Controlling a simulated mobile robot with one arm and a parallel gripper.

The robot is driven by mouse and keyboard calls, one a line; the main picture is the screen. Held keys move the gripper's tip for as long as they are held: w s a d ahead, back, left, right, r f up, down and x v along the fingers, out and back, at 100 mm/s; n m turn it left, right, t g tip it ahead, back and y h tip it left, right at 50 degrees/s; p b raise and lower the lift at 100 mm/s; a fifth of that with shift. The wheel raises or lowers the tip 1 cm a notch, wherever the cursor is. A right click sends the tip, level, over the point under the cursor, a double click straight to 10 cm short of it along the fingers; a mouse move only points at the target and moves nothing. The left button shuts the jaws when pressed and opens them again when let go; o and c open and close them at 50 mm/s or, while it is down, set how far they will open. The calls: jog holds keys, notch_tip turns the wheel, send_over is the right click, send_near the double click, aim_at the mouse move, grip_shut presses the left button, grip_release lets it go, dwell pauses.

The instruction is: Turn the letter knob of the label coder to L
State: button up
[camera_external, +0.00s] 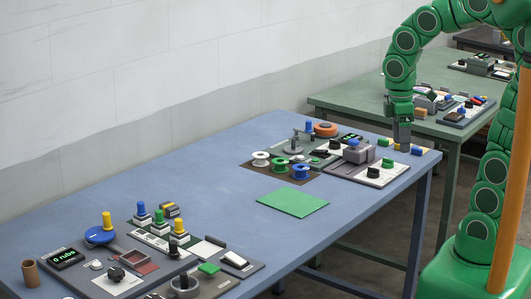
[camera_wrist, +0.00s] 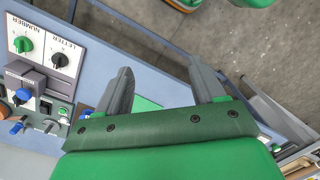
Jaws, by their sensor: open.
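The label coder (camera_external: 352,160) stands at the far right end of the blue table. Its black letter knob (camera_external: 373,173) sits on a white plate; in the wrist view the knob (camera_wrist: 60,60) is beside the word LETTER. Its pointer setting is too small to read. The green number knob (camera_external: 387,163) is next to it, also in the wrist view (camera_wrist: 22,44). My gripper (camera_external: 402,146) is above the table's far right edge, apart from both knobs. In the wrist view its two fingers (camera_wrist: 160,70) are spread and empty.
A grey box (camera_external: 357,154) stands beside the knobs. Spools (camera_external: 281,165) and a green sheet (camera_external: 293,202) lie to the left. A green table (camera_external: 345,100) stands behind.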

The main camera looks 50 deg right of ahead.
jog(key=w+d+f+n, duration=0.1)
jog(key=w+d+n, duration=0.25)
jog(key=w, duration=0.35)
jog(key=n+t, duration=0.1)
jog(key=n, duration=0.5)
send_near(373, 172)
jog(key=shift+w+d, duration=0.1)
jog(key=shift+d, duration=0.2)
jog(key=shift+f, duration=3.95)
jog(key=c, duration=1.1)
